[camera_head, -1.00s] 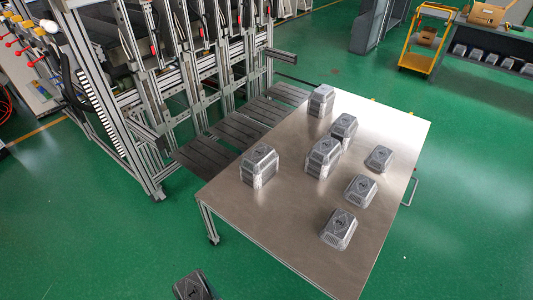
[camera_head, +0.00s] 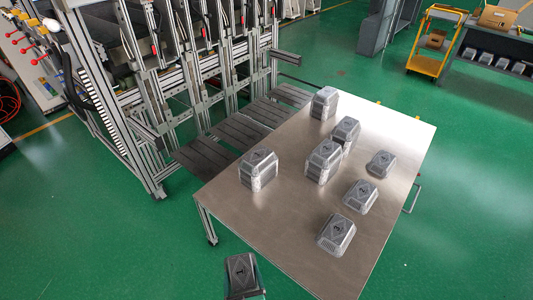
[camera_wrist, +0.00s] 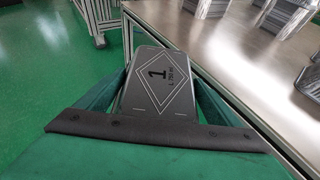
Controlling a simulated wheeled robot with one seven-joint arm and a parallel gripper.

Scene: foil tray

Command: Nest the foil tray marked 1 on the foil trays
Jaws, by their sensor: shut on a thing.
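The foil tray marked 1 (camera_wrist: 160,82) is dark grey, with a 1 inside a diamond on its face. It also shows in the head view (camera_head: 242,272), low at the bottom edge, in front of the table and apart from it. My gripper (camera_wrist: 162,92) has green fingers on both sides of this tray and is shut on it. Foil trays stand on the table in taller stacks at the left (camera_head: 259,172), middle (camera_head: 323,161) and back (camera_head: 324,103). I cannot tell which stack the task means.
The metal table (camera_head: 285,225) has bare room at its front left. Another foil tray pile (camera_head: 345,131) stands behind the middle stack. Lower foil trays stand along the right side (camera_head: 381,163), (camera_head: 360,196), (camera_head: 336,233). A metal-framed machine (camera_head: 150,90) stands behind the table's left side.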

